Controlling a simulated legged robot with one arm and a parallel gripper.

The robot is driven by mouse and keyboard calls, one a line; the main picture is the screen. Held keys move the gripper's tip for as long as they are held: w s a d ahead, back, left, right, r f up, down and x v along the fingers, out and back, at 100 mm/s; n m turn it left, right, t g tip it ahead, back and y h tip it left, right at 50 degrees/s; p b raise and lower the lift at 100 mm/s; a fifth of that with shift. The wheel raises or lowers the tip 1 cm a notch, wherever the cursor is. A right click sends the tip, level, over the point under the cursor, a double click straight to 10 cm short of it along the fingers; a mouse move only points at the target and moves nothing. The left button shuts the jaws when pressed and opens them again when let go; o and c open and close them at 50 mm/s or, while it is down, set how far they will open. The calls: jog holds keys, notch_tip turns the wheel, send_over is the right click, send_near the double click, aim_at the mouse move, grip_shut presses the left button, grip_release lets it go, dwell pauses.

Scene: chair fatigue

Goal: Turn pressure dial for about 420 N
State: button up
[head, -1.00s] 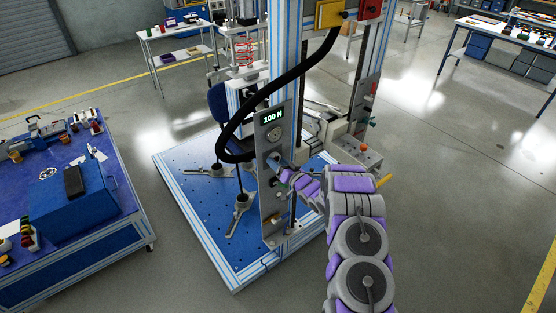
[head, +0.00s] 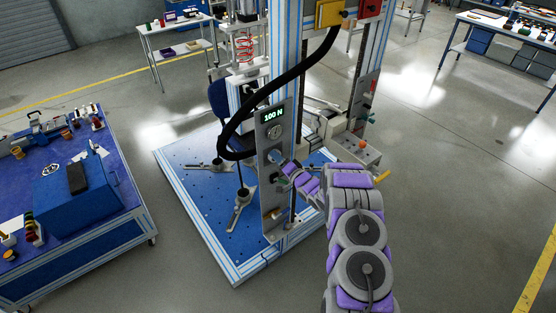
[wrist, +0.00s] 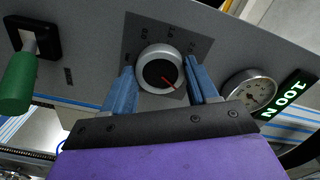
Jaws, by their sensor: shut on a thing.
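The pressure dial (wrist: 161,70) is a round silver knob with a dark centre and a red pointer aimed at the lower right in the wrist view. My gripper (wrist: 159,72) has its two blue fingers on either side of the knob, shut on it. In the head view my gripper (head: 278,159) reaches the upright grey control panel (head: 272,205), and the dial is hard to make out there. The green display (head: 272,116) at the panel's top reads 100 N. It also shows sideways in the wrist view (wrist: 288,93).
A round gauge (wrist: 249,92) sits beside the dial, and a green-handled lever (wrist: 18,80) is on its other side. A blue workbench (head: 110,215) stands left; the floor at right is open.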

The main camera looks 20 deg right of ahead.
jog(key=shift+d, duration=0.15)
jog(key=o, duration=1.1)
jog(key=shift+d, duration=0.1)
jog(key=shift+c, duration=0.2)
jog(key=shift+f, duration=0.1)
jog(key=v, duration=1.7)
jog(key=shift+d+b, duration=0.2)
jog(key=shift+b, duration=0.2)
jog(key=shift+s+f, duration=0.1)
